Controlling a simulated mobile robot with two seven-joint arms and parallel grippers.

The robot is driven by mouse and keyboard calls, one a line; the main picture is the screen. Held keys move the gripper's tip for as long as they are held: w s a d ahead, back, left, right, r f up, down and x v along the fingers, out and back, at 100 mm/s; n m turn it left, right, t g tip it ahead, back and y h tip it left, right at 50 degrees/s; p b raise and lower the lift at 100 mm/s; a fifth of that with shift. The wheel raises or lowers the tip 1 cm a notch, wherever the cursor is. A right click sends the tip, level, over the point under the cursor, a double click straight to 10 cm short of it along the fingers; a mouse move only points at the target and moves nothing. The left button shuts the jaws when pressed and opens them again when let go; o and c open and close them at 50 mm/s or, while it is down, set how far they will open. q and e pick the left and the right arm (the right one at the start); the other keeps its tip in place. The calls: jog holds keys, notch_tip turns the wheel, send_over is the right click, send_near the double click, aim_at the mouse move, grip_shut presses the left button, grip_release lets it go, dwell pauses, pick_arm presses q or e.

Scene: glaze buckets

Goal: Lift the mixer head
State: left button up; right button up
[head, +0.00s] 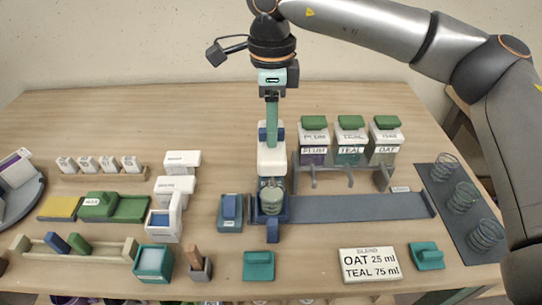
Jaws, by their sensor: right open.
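The mixer stands at the table's middle; its white head (271,160) is low, above a small grey-green bucket (271,197) in a dark blue holder. A blue knob (262,133) shows on the mixer's left side. My right gripper (271,120) points straight down over the top of the mixer, its narrow teal fingers lined up with it. It is open; the fingertips overlap the mixer's upper part, and I cannot tell whether they touch it. My left gripper is out of view.
A dispenser rack with PLUM, TEAL and OAT hoppers (349,146) stands close on the right. A grey track (355,207) runs right from the mixer. Wire coils (463,197) stand on a dark mat. A recipe card (369,265) lies in front. White boxes (176,186) stand left.

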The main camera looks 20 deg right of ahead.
notch_tip(320, 180, up, 7)
jog(key=p, duration=0.5)
jog(key=shift+f, duration=0.15)
jog(key=shift+s, duration=0.1)
